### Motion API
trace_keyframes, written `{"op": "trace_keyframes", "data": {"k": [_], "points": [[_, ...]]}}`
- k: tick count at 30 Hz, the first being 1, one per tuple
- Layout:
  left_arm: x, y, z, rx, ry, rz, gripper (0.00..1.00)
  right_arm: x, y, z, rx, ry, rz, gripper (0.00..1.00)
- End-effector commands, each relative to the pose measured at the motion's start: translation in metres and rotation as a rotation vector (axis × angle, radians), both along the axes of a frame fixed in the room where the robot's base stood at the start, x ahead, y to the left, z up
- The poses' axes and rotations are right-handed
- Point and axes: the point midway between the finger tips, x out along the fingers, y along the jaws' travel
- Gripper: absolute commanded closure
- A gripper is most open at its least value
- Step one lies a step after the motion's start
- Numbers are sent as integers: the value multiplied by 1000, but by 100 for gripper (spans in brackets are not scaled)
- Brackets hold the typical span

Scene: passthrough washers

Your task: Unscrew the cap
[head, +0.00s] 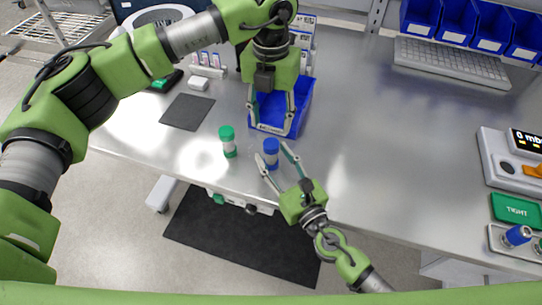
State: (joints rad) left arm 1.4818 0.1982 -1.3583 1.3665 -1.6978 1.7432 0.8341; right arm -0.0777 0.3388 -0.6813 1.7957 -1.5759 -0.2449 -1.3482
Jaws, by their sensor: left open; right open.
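A small bottle with a blue cap (271,147) stands upright on the metal bench. My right gripper (272,152) is open, its two fingers on either side of this bottle; I cannot tell whether they touch it. A second bottle with a green cap (227,133) stands upright just left of it. My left gripper (272,118) is open and empty, pointing down above and behind the blue-capped bottle, in front of a blue bin.
The blue bin (302,112) sits behind the bottles. A dark mat (187,112) and a small rack of tubes (208,68) lie left. A keyboard (450,62), a device with a display (515,158) and a green "TIGHT" sign (516,209) are right. The bench centre-right is clear.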

Motion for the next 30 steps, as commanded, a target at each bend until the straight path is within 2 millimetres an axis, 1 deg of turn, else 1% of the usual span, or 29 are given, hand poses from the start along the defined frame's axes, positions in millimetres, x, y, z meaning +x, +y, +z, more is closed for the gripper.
{"op": "trace_keyframes", "data": {"k": [1,3,6,16,17,18,21,26,30], "points": [[0,0,0,0,0,0,57,6,3,0,0,-1,-1,57],[0,0,0,0,0,0,57,12,6,0,0,0,-1,57],[0,0,0,0,0,0,57,17,9,0,-1,0,-1,57],[0,0,0,0,0,0,57,20,10,0,-1,0,-1,57],[0,0,0,0,0,0,57,20,10,0,-1,0,-1,65],[0,0,0,0,0,0,57,20,10,0,-1,0,-1,76],[0,0,0,0,0,0,57,20,10,0,-1,0,-1,100],[0,0,0,0,0,-5,57,20,10,-1,-1,0,-1,100],[0,0,0,-1,0,-80,57,19,10,-1,-1,0,-1,100]]}}
